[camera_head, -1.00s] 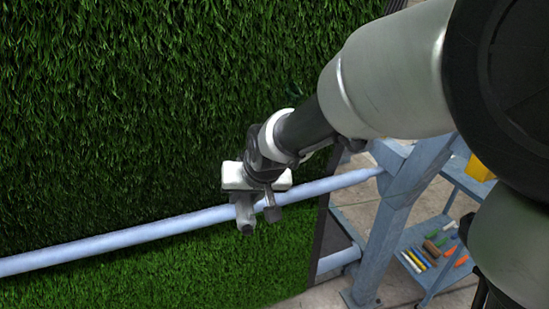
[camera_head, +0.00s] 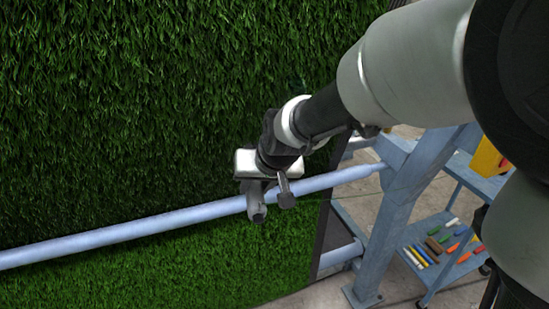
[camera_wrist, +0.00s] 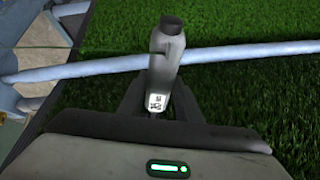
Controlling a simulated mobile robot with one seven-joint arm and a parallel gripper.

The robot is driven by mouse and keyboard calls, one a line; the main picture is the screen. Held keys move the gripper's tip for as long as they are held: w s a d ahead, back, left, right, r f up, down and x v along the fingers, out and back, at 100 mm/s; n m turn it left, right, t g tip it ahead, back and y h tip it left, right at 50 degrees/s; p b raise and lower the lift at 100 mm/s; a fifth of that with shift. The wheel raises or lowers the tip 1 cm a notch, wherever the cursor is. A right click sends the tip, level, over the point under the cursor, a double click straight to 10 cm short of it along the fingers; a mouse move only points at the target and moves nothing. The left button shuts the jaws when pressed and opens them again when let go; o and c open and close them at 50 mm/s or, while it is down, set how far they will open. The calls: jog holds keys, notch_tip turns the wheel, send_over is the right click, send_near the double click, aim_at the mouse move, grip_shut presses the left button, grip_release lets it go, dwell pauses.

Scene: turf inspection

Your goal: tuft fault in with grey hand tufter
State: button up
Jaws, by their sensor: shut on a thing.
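My gripper (camera_head: 270,187) is in front of the blue bar, close to the upright green turf (camera_head: 130,110). In the wrist view my gripper (camera_wrist: 155,100) is shut on the grey hand tufter (camera_wrist: 166,58), a stubby grey tool with a dark round end and a small white label. The tufter also shows in the head view (camera_head: 257,206), hanging below the gripper's white body. I cannot see a fault in the turf in either view. Whether the tufter touches the turf cannot be told.
A pale blue bar (camera_head: 120,232) runs across the turf, right behind the tufter. A blue frame post (camera_head: 395,215) stands at right. Beyond it a blue trolley (camera_head: 478,183) carries coloured sticks (camera_head: 418,256) and a yellow object (camera_head: 487,158).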

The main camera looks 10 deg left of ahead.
jog(key=w+d+b, duration=0.2)
jog(key=d, duration=0.1)
jog(key=w+d+b, duration=0.1)
jog(key=shift+d+r+b, duration=0.2)
jog(key=shift+d+b, duration=0.05)
jog(key=shift+b, duration=0.05)
dwell(1.8)
jog(key=shift+a, duration=0.1)
jog(key=shift+s+a+f, duration=0.1)
jog(key=shift+s+a, duration=0.45)
jog(key=shift+a, duration=0.1)
jog(key=shift+a+p, duration=0.1)
jog(key=shift+p, duration=0.2)
jog(key=shift+s+a+p, duration=0.3)
jog(key=shift+s+a, duration=0.05)
jog(key=shift+a, duration=0.35)
jog(key=shift+s+a, duration=0.5)
jog(key=shift+a, duration=0.35)
jog(key=shift+s+a, duration=0.5)
jog(key=shift+a, duration=0.35)
